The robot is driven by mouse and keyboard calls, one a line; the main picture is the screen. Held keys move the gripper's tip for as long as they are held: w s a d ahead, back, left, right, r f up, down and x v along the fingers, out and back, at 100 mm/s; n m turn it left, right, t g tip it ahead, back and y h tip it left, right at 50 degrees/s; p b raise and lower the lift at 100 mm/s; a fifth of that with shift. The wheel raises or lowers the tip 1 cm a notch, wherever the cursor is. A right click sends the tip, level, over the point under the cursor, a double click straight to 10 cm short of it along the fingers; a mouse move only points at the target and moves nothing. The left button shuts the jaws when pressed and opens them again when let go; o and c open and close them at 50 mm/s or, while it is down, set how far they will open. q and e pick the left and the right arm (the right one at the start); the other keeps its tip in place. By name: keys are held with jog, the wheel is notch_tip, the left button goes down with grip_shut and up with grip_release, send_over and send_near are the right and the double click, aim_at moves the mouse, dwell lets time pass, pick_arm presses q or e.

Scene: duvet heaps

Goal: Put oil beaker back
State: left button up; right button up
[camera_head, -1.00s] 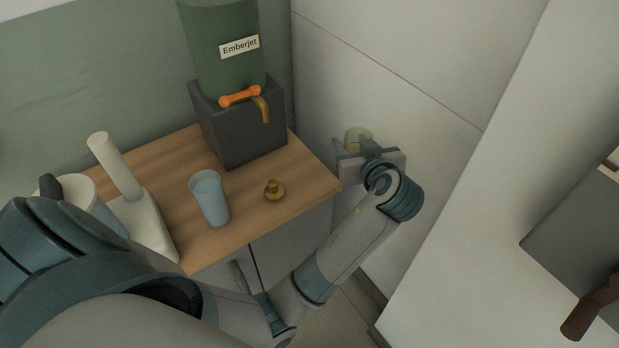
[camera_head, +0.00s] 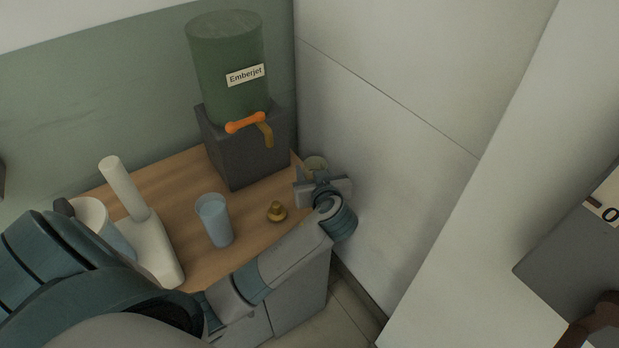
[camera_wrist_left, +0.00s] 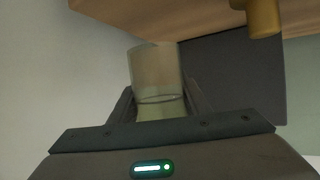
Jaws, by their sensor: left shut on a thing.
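My left gripper (camera_head: 318,184) is shut on the oil beaker (camera_head: 315,164), a small see-through yellowish cup. It holds the beaker at the right end of the wooden counter, beside the dark block; whether the beaker touches the wood cannot be told. In the left wrist view the beaker (camera_wrist_left: 157,72) stands nearly upright between the fingers, with a greenish-yellow lower part. The green Emberjet tank (camera_head: 228,60) sits on the dark block (camera_head: 245,160), with an orange lever (camera_head: 245,123) and a brass spout (camera_head: 266,135). My right gripper is not in view.
A white mug (camera_head: 92,216) is behind my arm. A pale wall (camera_head: 390,150) closes the right side.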

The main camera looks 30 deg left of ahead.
pick_arm(q)
jog(key=shift+a+f, duration=0.25)
jog(key=shift+a, duration=0.15)
jog(key=shift+f+p, duration=0.65)
jog(key=shift+f, duration=1.35)
